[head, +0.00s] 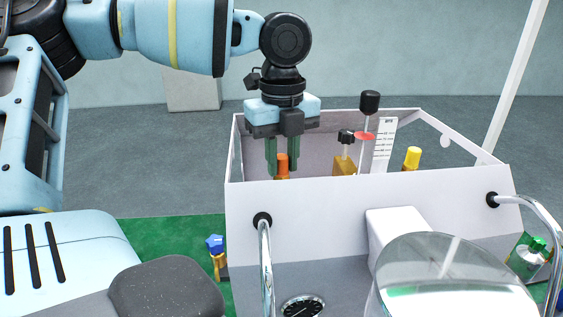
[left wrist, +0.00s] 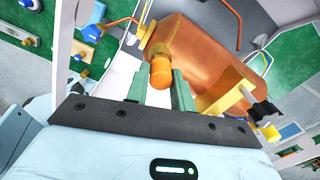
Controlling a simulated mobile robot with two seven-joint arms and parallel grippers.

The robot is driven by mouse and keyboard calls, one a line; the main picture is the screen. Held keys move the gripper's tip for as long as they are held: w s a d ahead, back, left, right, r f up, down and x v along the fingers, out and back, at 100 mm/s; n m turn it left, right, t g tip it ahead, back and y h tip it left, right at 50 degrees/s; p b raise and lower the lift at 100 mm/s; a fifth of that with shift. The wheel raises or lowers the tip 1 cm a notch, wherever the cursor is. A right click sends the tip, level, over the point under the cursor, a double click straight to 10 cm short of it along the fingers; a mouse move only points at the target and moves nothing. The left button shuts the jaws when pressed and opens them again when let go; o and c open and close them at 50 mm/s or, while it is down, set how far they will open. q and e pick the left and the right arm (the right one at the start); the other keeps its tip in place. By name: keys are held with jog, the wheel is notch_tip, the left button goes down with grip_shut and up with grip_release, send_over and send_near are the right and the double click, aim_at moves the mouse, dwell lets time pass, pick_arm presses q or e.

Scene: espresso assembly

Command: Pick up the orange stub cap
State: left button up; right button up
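The orange stub cap (head: 282,163) stands upright inside the white machine housing, near its front left. It also shows in the left wrist view (left wrist: 160,73), on a brass fitting above a copper-coloured boiler (left wrist: 200,55). My left gripper (head: 283,168) points down into the housing. Its two green fingers stand on either side of the cap, and the left wrist view (left wrist: 159,90) shows them apart with the cap between them, not visibly clamped. The front wall hides the fingertips in the head view. My right gripper is in neither view.
The white housing (head: 360,210) has walls around the gripper. To the right inside are a black-knobbed lever (head: 370,102), a brass valve (head: 345,165), a white scale plate (head: 384,145) and a yellow cap (head: 412,158). A blue-topped part (head: 215,245) stands on the green mat (head: 170,232).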

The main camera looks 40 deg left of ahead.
aim_at(283, 156)
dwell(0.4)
pick_arm(q)
notch_tip(283, 156, up, 10)
jog(key=shift+r, duration=0.1)
dwell(0.5)
